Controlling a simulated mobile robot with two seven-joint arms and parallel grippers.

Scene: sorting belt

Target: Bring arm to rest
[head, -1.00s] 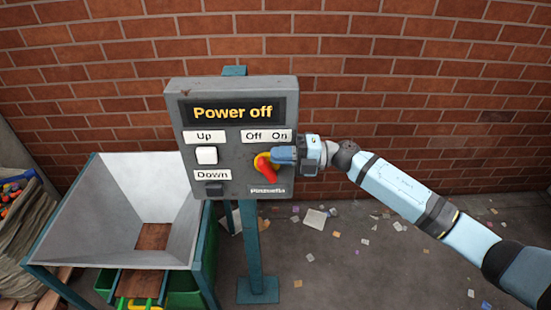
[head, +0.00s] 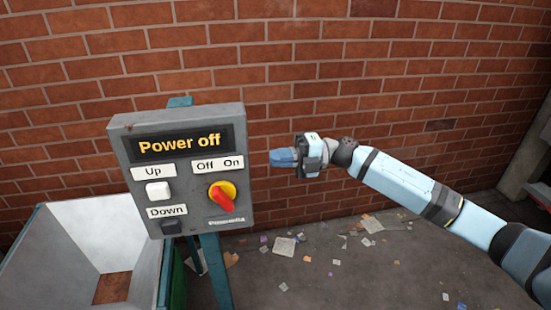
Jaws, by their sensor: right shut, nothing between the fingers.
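My right gripper (head: 284,158) is in the head view, right of the control box (head: 128,213). Its blue fingers are shut and empty, pointing left. A gap of brick wall shows between the fingertips and the box. My right arm reaches in from the right edge, stretched out. The grey box's display (head: 180,144) reads "Power off". Its red knob (head: 221,198) on a yellow base sits under the "Off" and "On" labels and is tilted. My left gripper is not in view.
A white "Up" button (head: 158,190) and a dark "Down" button (head: 171,227) are on the box, which stands on a teal post (head: 215,270). A grey hopper (head: 60,240) is at lower left. A brick wall (head: 330,60) stands behind. Litter lies on the floor (head: 370,280).

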